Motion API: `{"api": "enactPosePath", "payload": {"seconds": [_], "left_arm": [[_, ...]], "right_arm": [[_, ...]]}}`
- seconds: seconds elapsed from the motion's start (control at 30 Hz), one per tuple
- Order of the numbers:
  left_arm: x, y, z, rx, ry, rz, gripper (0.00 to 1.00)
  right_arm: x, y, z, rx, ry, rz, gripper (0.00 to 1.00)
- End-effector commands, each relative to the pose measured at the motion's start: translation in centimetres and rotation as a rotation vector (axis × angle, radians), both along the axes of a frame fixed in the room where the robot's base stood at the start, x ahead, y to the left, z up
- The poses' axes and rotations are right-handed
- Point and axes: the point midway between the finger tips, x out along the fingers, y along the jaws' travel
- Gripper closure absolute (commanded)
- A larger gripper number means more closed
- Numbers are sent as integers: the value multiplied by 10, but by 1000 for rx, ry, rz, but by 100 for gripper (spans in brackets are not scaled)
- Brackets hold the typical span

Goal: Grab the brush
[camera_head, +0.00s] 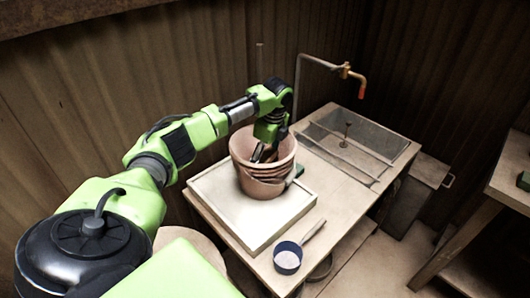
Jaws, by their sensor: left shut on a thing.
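My left arm reaches across to a stack of terracotta pots (262,187) on the white tray. My left gripper (262,153) points down into the open mouth of the top pot. It is shut on a slim, dark brown thing at the pot's mouth, which looks like the brush (272,156). The pot's rim and the gripper hide most of it, so its bristles do not show. My right gripper is not in view.
The white square tray (225,212) stands on a wooden bench (330,205). A blue pan with a handle (287,258) lies at the bench's front edge. Another table (512,170) stands at the right.

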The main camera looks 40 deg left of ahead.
Motion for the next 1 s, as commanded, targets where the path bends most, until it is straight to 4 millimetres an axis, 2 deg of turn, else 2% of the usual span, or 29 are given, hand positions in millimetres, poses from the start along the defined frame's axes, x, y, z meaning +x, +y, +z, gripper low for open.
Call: {"api": "enactPosePath", "payload": {"seconds": [0.27, 1.0], "left_arm": [[0, 0, 22, 0, 0, 0, 47], [0, 0, 84, 0, 0, 0, 47]], "right_arm": [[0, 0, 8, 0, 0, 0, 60], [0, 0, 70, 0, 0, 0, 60]]}}
